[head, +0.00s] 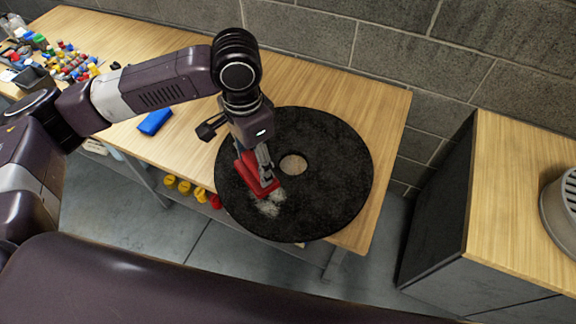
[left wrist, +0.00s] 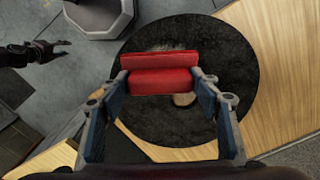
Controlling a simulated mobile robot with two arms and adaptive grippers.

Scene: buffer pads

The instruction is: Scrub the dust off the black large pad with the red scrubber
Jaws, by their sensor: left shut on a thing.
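The black large pad (head: 335,170) is a round dark disc with a hole, lying at the right end of the wooden table. A pale dust patch (head: 270,207) shows on its near part, just below the scrubber. My left gripper (head: 264,165) is shut on the red scrubber (head: 248,178), over the pad left of its hole; whether the scrubber touches the pad is hard to tell. In the left wrist view the scrubber (left wrist: 160,78) spans both fingers and hides part of the dust and hole. My right gripper (left wrist: 58,49) shows there at the upper left, its fingers apart and empty.
A blue block (head: 155,121) lies on the wooden table (head: 180,35) left of the pad. Small coloured parts (head: 70,62) crowd the far left. Yellow items (head: 184,187) sit below the table edge. A cabinet (head: 510,190) stands right, across a gap.

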